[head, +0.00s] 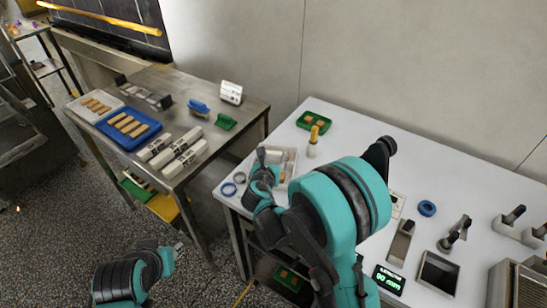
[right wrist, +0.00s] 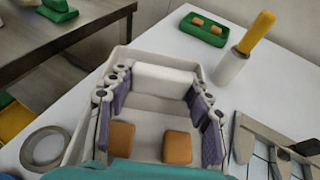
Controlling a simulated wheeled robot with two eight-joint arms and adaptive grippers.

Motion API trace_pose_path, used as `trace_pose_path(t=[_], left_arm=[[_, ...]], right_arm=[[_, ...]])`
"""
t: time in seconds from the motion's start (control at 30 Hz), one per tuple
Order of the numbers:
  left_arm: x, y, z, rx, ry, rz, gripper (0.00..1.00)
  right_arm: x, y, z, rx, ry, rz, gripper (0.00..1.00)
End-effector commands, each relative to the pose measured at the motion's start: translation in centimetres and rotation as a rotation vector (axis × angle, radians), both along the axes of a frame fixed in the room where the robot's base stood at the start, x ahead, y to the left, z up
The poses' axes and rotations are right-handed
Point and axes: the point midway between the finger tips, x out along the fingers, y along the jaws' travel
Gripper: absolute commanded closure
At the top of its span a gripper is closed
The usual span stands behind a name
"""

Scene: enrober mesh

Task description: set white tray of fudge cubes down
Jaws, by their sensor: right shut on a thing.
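The white tray (right wrist: 150,106) is under my right gripper (head: 266,172) near the left end of the white table in the head view. In the right wrist view, two brown fudge cubes (right wrist: 122,135) lie in its near part. A thick white bar (right wrist: 150,78) crosses the tray between the purple-padded fingers of the right gripper (right wrist: 157,92), which is shut on it. The tray looks level and at the tabletop; I cannot tell whether it touches. The gripper hides part of it in the head view. My left gripper (head: 174,250) is low over the floor, its jaws unclear.
Grey rings (head: 229,188) lie left of the tray. A green tray of cubes (head: 314,121) and a yellow-handled tool in a white holder (head: 312,148) stand behind it. A blue ring (head: 427,208) lies right. A steel table (head: 190,95) with a blue tray (head: 147,133) stands left.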

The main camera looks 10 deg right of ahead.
Motion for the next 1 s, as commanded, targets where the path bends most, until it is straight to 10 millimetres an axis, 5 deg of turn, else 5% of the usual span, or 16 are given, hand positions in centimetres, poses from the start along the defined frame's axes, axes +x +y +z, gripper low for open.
trace_pose_path(t=[0.07,0.1,0.17,0.57,1.0], left_arm=[[0.0,0.0,-0.4,0.0,0.0,0.0,0.69],[0.0,0.0,-0.3,0.0,0.0,0.0,0.69],[0.0,0.0,-0.3,0.0,0.0,0.0,0.69],[0.0,0.0,0.3,0.0,0.0,0.0,0.69],[0.0,0.0,2.4,0.0,0.0,0.0,0.69]], right_arm=[[0.0,0.0,-0.4,0.0,-0.001,0.0,1.0],[0.0,0.0,-0.3,0.0,0.0,0.0,0.42],[0.0,0.0,-0.3,0.0,0.0,0.0,0.29],[0.0,0.0,0.3,0.0,0.0,0.0,0.29],[-7.7,3.4,3.4,0.0,0.0,0.004,0.29]])
